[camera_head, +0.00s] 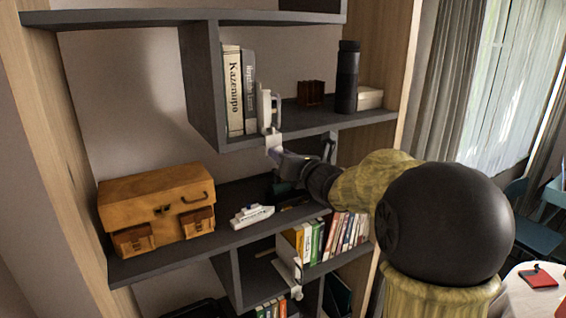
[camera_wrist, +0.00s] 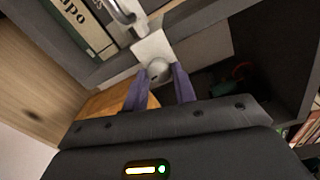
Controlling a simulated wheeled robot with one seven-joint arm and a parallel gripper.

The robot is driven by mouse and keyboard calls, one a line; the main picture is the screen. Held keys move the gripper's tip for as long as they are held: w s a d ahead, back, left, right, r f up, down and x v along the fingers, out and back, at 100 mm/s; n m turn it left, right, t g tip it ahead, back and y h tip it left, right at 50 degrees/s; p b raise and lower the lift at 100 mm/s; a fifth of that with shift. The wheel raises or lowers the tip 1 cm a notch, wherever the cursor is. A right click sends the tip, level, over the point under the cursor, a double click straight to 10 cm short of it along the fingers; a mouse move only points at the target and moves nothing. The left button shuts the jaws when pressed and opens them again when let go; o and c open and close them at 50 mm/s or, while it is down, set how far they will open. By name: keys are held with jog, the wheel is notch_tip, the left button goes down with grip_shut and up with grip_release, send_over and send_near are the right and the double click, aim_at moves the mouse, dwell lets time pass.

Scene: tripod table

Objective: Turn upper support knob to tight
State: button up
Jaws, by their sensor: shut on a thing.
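The upper support (camera_head: 273,138) is a white bracket clamped on the front edge of the upper shelf. Its round whitish knob (camera_wrist: 158,70) shows in the wrist view below a square white plate (camera_wrist: 152,47). My gripper (camera_head: 281,156) reaches in from the right, just under that shelf edge. In the wrist view my gripper's purple fingers (camera_wrist: 160,76) are shut on the knob, one on each side. In the head view the fingers largely hide the knob. The knob's tight or loose setting cannot be read.
Books (camera_head: 234,92) and a dark bottle (camera_head: 347,77) stand on the upper shelf. A wooden case (camera_head: 157,207) and a white model boat (camera_head: 251,215) are on the middle shelf, below my gripper. Another white bracket (camera_head: 294,275) is lower down, near a row of books (camera_head: 330,237).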

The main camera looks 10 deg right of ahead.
jog(key=m+b, duration=0.2)
jog(key=m, duration=0.8)
jog(key=m+h+b, duration=0.1)
jog(key=m+b, duration=0.2)
jog(key=m, duration=0.7)
jog(key=shift+a+m+t+b, duration=0.15)
jog(key=shift+m+t+b, duration=0.15)
jog(key=shift+m+t, duration=0.1)
jog(key=o, duration=1)
jog(key=shift+s, duration=0.1)
jog(key=b+v, duration=0.4)
jog(key=v, duration=1.3)
jog(key=shift+s+f, duration=0.1)
jog(key=shift+f, duration=0.1)
